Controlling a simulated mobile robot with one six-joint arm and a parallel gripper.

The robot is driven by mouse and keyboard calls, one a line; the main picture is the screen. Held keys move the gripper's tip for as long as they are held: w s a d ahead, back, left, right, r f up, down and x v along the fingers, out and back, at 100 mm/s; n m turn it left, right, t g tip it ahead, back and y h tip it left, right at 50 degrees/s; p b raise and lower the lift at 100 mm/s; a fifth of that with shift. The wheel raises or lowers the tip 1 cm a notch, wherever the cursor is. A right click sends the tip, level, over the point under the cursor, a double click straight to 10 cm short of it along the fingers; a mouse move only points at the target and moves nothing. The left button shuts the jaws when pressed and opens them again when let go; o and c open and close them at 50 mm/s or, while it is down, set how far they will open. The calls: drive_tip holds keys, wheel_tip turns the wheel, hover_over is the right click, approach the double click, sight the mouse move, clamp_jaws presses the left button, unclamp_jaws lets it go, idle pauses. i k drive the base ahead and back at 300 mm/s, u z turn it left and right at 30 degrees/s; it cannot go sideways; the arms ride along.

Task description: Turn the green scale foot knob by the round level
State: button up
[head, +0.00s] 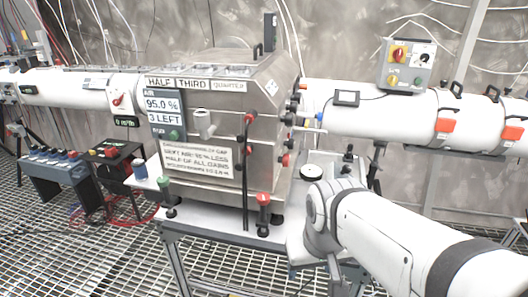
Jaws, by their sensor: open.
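A small green knob (163,183) shows at the left front of the bench, beside the foot of the steel box. I cannot tell whether it is a scale foot knob. A round white disc with a dark rim (311,173) lies right of the box, just behind my wrist; it may be the round level. My arm comes in from the lower right and its wrist covers part of the bench's right side. My gripper (336,272) is open, hangs below the wrist, and shows only in small part. Anything behind the arm is hidden.
The steel box (225,160) fills the middle of the bench (205,222). A red-topped post (264,212) stands at its front. A white pipe (365,110) runs behind. Dark control boxes (60,170) stand left, and the grating floor is clear at lower left.

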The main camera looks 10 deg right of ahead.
sight(163, 182)
drive_tip(key=z, duration=0.1)
drive_tip(key=k, duration=0.9)
drive_tip(key=u, duration=1.05)
drive_tip(key=i, duration=1.25)
drive_tip(key=u, duration=0.55)
